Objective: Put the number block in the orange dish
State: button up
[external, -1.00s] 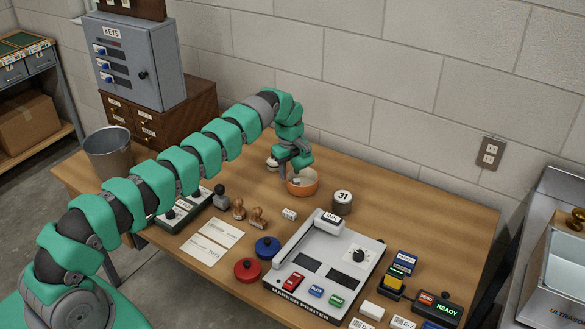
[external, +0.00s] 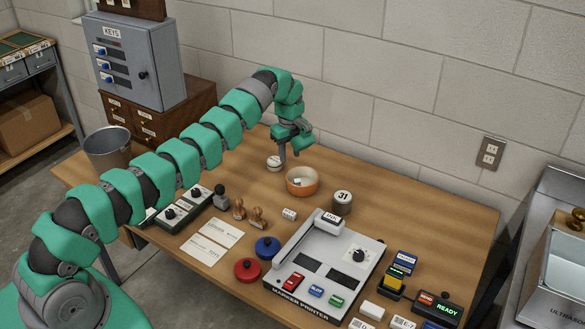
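The orange dish (external: 303,191) stands on the table near the wall. A small pale block (external: 298,181) lies inside it; any number on it is too small to read, so I cannot be sure it is the number block. My gripper (external: 289,154) hangs above and slightly left of the dish, clear of the block. Its fingers look apart, with nothing seen between them. Another small white block with dark marks (external: 289,214) lies on the table in front of the dish.
A round "31" holder (external: 342,201) stands right of the dish, and a round white-topped item (external: 274,162) at its left. The marker printer (external: 325,265), stamps (external: 258,217) and red and blue round pads are in front. The table's right rear is clear.

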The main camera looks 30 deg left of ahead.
notch_tip(320, 180, up, 6)
jog(key=p, duration=0.5)
jog(key=shift+p, duration=0.4)
notch_tip(320, 180, up, 40)
jog(key=s+a+n+t, duration=0.2)
jog(key=n+t, duration=0.5)
jog(key=n, duration=0.3)
jog(key=s+a+r+n+t, duration=0.1)
jog(key=s+r+n+t, duration=0.15)
jog(key=s+r, duration=0.55)
jog(key=s+r+n+t, duration=0.2)
jog(key=s+r+n, duration=0.3)
jog(key=r, duration=0.6)
jog(key=s+r+n+t, duration=0.2)
jog(key=s+r, duration=0.3)
jog(key=s, duration=0.3)
jog(key=s+a+r+n+t, duration=0.1)
jog(key=s+r+n+t, duration=0.1)
jog(key=s, duration=0.7)
notch_tip(320, 180, up, 3)
jog(key=shift+s+f+n, duration=0.15)
jog(key=shift+s+n, duration=0.15)
jog(key=shift+n, duration=0.25)
